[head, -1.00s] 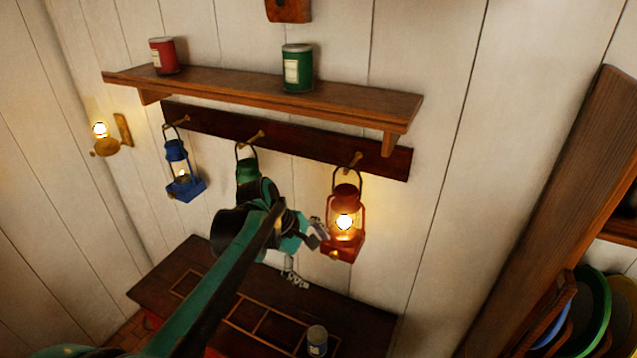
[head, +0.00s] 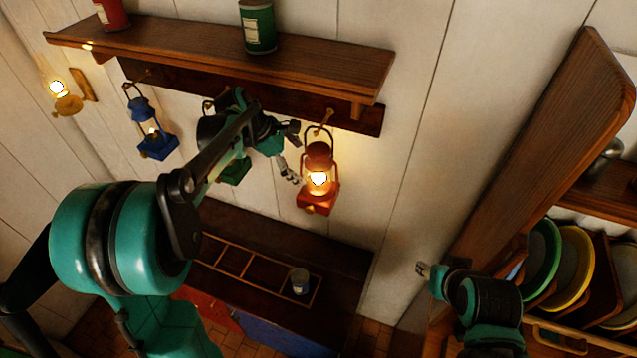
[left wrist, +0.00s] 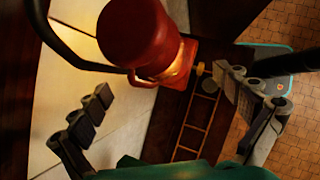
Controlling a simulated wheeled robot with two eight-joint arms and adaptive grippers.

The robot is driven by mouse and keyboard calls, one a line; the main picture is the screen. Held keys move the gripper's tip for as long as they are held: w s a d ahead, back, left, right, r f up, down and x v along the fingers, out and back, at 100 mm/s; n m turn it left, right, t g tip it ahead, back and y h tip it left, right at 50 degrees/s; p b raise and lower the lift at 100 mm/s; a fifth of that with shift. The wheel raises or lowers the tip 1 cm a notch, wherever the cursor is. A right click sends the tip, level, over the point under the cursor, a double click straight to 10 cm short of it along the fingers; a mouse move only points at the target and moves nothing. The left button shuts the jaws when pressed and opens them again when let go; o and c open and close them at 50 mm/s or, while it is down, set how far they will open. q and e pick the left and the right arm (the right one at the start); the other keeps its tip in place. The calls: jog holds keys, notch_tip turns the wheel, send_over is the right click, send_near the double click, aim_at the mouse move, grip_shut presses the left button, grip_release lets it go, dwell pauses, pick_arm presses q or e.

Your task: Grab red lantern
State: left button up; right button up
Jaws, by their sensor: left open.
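The red lantern (head: 318,189) is lit and hangs by its handle from the rightmost peg of the wall rack. My left gripper (head: 292,153) is open and empty, just left of the lantern's upper part. In the left wrist view the lantern's red top (left wrist: 135,35) lies ahead between the spread fingers, toward the picture's top, and the fingers (left wrist: 165,98) do not close on it. My right gripper (head: 424,271) is at the lower right, away from the lantern; its jaw state is unclear.
A blue lantern (head: 154,140) hangs at the left; a green lantern (head: 236,172) is mostly hidden behind my left arm. A shelf (head: 220,56) with red and green cans is above. Below is a dark counter (head: 335,250) with a small can (head: 300,281). A plate rack stands right.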

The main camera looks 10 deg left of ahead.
aim_at(317, 160)
pick_arm(q)
jog(key=shift+w+d, duration=0.1)
jog(key=shift+d, duration=0.25)
jog(key=d, duration=0.1)
jog(key=w+d+p, duration=0.1)
jog(key=w+d, duration=0.1)
jog(key=d, duration=0.1)
jog(key=shift+f+p, duration=0.35)
jog(key=shift+w+f, duration=0.1)
jog(key=shift+f, duration=0.05)
jog(key=shift+a, duration=0.2)
jog(key=shift+c, duration=1.3)
jog(key=shift+s, duration=0.2)
jog(key=c, duration=1.5)
jog(key=shift+c, duration=0.6)
jog(key=shift+w+r, duration=0.1)
jog(key=shift+r, duration=0.1)
